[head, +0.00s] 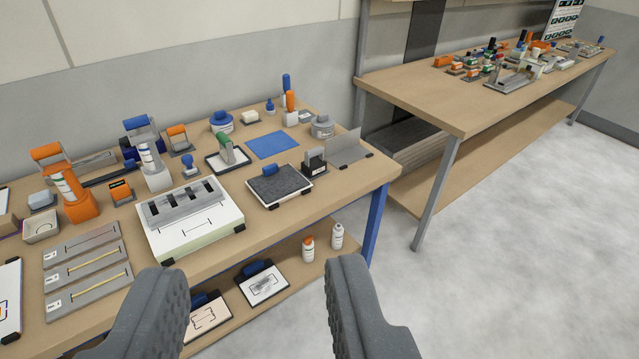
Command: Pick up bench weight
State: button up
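My gripper (256,270) is open and empty, its two dark grey fingers spread wide at the bottom of the head view, in front of the near bench. No label marks a bench weight, so I cannot tell for sure which thing it is. A squat grey round piece with a knob (322,128) stands at the back right of the near bench. A blue-topped round piece (221,123) stands at the back middle. A small blue knobbed piece (189,165) stands nearer the centre. My gripper is apart from all of them.
The near wooden bench (345,186) is crowded with a slotted block on a white board (188,212), a dark plate (280,187), a blue mat (272,146) and orange tools (73,196). Bottles (337,236) stand on its lower shelf. A second bench (440,98) stands right; the floor (520,230) is clear.

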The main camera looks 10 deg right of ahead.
aim_at(314, 165)
jog(key=u, duration=0.05)
jog(key=k, duration=0.75)
jog(key=z, duration=0.65)
jog(key=i, duration=2.7)
jog(key=u, duration=0.85)
jog(key=i, duration=0.3)
jog(key=u, duration=0.15)
